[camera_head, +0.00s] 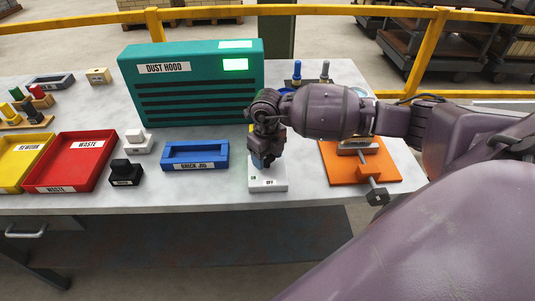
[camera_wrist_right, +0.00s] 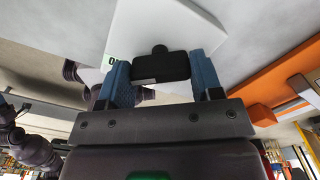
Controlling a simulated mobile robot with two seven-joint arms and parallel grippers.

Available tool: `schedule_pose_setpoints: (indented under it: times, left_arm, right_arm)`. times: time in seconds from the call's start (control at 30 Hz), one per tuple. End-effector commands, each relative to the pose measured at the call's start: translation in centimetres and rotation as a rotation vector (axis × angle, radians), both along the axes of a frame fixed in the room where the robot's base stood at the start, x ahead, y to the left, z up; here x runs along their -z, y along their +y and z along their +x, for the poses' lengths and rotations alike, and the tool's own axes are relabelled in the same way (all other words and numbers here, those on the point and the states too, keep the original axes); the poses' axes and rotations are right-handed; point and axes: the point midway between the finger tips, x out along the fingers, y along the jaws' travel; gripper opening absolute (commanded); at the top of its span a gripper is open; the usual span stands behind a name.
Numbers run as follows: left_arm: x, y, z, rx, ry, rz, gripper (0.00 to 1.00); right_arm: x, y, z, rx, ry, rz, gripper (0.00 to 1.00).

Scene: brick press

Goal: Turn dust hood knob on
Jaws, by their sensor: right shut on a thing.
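The dust hood (camera_head: 190,85) is a teal box with dark slots and a bright green lit panel at the back of the table. A white switch box (camera_head: 268,184) stands in front of it, with an OFF label and a green mark at its left. Its black knob (camera_wrist_right: 160,66) shows in the right wrist view, between the blue fingers of my right gripper (camera_wrist_right: 162,76). My right gripper (camera_head: 264,158) is shut on the knob from above and hides it in the head view. My left gripper is in neither view.
The blue brick jig (camera_head: 195,165) lies left of the switch box. An orange base with a clamp (camera_head: 331,172) is close on the right. Black (camera_head: 124,179) and white (camera_head: 137,147) small blocks and a red waste tray (camera_head: 57,178) are further left.

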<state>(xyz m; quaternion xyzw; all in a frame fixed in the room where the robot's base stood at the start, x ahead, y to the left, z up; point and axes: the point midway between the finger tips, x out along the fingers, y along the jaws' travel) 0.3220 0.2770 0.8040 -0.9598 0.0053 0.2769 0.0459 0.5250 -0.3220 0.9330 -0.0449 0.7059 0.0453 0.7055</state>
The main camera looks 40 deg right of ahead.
Motion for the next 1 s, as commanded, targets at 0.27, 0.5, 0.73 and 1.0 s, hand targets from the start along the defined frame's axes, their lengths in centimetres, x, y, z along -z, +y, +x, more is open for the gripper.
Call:
schedule_pose_setpoints:
  times: [0.27, 0.5, 0.73, 1.0]
  left_arm:
    - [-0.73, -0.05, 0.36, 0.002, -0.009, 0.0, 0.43]
    - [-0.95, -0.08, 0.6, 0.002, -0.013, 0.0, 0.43]
    - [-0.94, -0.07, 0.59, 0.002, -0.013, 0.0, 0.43]
    - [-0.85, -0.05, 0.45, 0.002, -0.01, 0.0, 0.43]
  right_arm:
    - [-0.14, -0.03, 0.05, 0.127, -0.001, -0.001, 0.36]
    - [-0.1, -0.03, 0.06, 0.166, -0.002, -0.001, 0.36]
    - [-0.09, -0.04, 0.08, 0.172, -0.002, -0.001, 0.36]
    - [-0.09, -0.04, 0.08, 0.171, -0.002, -0.001, 0.76]
